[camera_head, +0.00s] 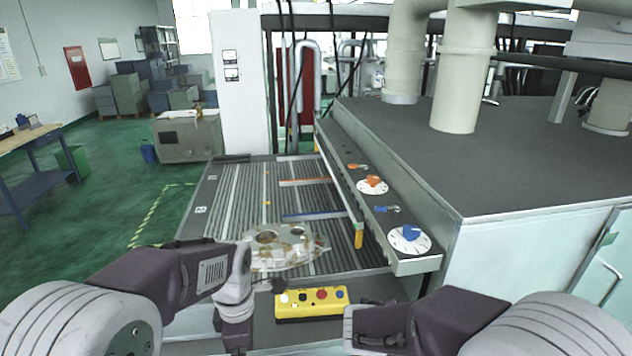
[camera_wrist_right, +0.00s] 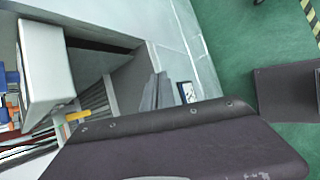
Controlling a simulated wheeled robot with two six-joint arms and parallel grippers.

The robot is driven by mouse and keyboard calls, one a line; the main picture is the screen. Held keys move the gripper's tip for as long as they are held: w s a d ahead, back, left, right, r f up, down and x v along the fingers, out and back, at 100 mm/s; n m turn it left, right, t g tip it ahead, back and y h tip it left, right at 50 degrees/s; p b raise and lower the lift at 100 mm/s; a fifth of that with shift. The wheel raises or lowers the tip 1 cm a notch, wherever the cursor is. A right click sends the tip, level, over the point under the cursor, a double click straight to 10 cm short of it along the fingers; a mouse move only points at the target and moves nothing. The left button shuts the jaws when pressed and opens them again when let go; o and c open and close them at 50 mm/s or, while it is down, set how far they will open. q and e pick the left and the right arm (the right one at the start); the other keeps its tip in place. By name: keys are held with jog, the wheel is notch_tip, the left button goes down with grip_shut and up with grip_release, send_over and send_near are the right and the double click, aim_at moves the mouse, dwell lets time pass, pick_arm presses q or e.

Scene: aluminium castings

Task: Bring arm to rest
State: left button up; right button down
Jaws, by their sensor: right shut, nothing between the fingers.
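My left arm comes in from the left in the head view, and its wrist (camera_head: 235,290) bends down in front of the conveyor. Its fingers cannot be made out there. My right arm (camera_head: 420,325) is folded low at the bottom right of the head view, and its fingers do not show there. In the right wrist view my right gripper (camera_wrist_right: 156,92) shows as two grey fingers close together, shut and empty. A metal casting (camera_head: 290,247) appears at the conveyor's near end, just right of my left wrist. I cannot tell whether the left gripper touches it.
A slatted conveyor (camera_head: 225,205) runs ahead. A yellow button box (camera_head: 312,304) stands at its near end, between my arms. A sloped panel with dials (camera_head: 410,240) and a large grey-topped machine (camera_head: 540,150) stand at the right. Green floor is open at the left.

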jog(key=s+d+f+m+g+y+b, duration=0.2)
jog(key=s+d+f+m+g+b, duration=0.3)
jog(key=s+f+m, duration=0.45)
pick_arm(q)
jog(key=s+a+f+m, duration=0.1)
jog(key=s+f+m, duration=0.2)
jog(key=m, duration=0.7)
jog(key=s+a+f+m+t+p, duration=0.1)
jog(key=s+f+m, duration=0.3)
jog(key=f+m, duration=0.4)
jog(key=shift+a+m, duration=0.75)
jog(key=shift+m, duration=0.15)
pick_arm(e)
jog(key=a+m+y, duration=0.1)
jog(key=m, duration=0.1)
jog(key=a+f+m+y, duration=0.1)
jog(key=a+m, duration=0.1)
jog(key=m, duration=0.1)
jog(key=a+m+y, duration=0.1)
jog(key=a+m, duration=0.1)
jog(key=shift+s+f+m+t+y, duration=0.3)
jog(key=shift+s+m+y, duration=0.05)
jog(key=shift+s+y, duration=0.05)
pick_arm(q)
jog(key=shift+s, duration=0.2)
pick_arm(e)
jog(key=shift+s+a, duration=0.1)
